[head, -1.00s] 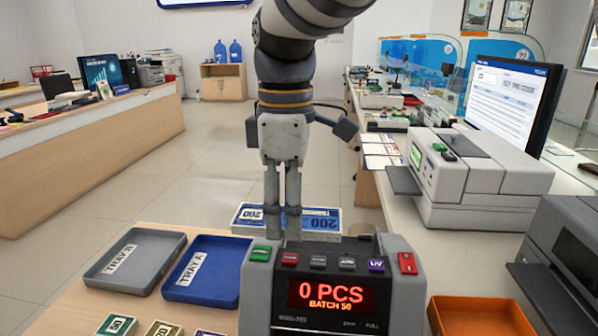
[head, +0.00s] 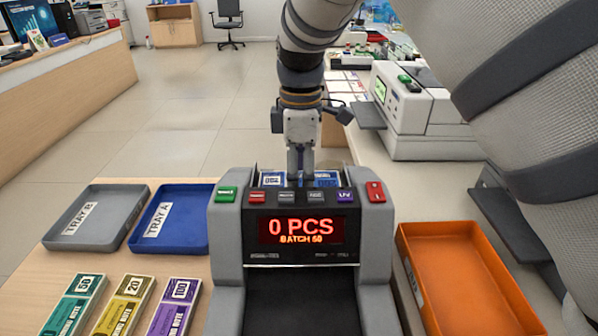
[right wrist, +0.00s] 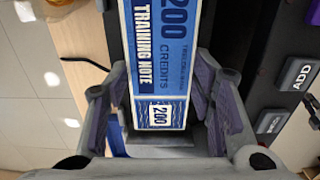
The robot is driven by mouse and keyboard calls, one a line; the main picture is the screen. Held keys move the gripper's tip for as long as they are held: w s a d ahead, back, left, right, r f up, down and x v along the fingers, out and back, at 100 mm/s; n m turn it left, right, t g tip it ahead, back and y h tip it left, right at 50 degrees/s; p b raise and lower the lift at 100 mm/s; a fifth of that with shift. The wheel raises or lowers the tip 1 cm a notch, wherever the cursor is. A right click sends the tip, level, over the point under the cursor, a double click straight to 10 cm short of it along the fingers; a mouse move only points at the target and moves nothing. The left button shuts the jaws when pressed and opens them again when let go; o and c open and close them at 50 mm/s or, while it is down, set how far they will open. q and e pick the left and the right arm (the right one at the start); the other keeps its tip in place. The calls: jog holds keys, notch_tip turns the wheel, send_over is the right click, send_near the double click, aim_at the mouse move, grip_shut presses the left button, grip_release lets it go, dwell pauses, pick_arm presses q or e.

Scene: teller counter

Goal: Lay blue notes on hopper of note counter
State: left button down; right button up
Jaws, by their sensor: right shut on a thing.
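The note counter (head: 300,262) stands in the middle of the head view, its display reading 0 PCS, BATCH 50. My right gripper (head: 300,180) points down behind its button panel. It is shut on the blue notes, marked 200, whose ends show left (head: 271,178) and right (head: 326,180) of the fingers. In the right wrist view the blue notes (right wrist: 160,60) lie between the fingers of the gripper (right wrist: 163,110), beside the dark button panel. The hopper is mostly hidden by panel and gripper; whether the notes touch it I cannot tell. My left gripper is out of view.
A blue tray A (head: 172,218) and grey tray B (head: 97,217) lie left of the counter. Green (head: 75,305), yellow (head: 124,306) and purple (head: 174,307) notes lie in front. An orange tray (head: 470,280) is at right, near another machine (head: 420,112).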

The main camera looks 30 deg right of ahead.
aim_at(300, 180)
jog(key=o, duration=1.1)
jog(key=shift+f, duration=0.1)
jog(key=shift+o, duration=0.2)
notch_tip(300, 180, up, 12)
